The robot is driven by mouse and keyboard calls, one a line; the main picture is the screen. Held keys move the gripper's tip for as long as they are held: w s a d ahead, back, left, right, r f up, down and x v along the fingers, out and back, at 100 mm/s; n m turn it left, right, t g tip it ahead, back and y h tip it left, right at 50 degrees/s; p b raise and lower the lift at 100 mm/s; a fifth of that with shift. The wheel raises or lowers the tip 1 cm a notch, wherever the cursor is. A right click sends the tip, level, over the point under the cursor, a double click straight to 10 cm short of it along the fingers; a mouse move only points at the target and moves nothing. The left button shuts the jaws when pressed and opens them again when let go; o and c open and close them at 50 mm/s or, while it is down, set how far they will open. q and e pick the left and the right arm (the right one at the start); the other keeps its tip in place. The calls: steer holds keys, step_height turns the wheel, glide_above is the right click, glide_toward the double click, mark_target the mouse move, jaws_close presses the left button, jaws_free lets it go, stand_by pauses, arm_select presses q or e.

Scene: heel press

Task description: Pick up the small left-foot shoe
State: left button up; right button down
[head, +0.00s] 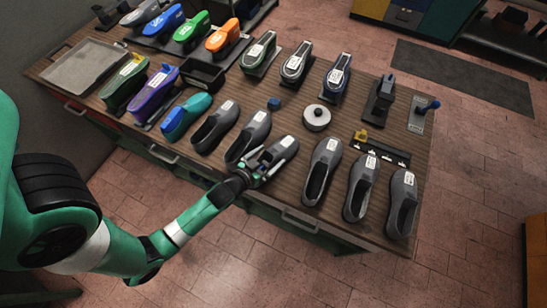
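Three dark grey shoes with white labels lie in the left group on the wooden bench: one shoe (207,136), a middle shoe (243,145), and a shorter shoe (286,148) at the right. The shorter shoe seems the small one; I cannot read its label. My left gripper (264,166) is at the near end of this shoe, overlapping it. I cannot tell whether the fingers are closed on it or apart around it. The gripper hides the shoe's near end. My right gripper is not in view.
More grey shoes (322,168) stand to the right, near the bench's front edge. Coloured shoe forms (187,117), a black bin (204,75) and a grey tray (82,66) fill the left and back.

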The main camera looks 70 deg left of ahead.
arm_select(q)
steer(key=shift+r, duration=0.1)
steer(key=c, duration=1.5)
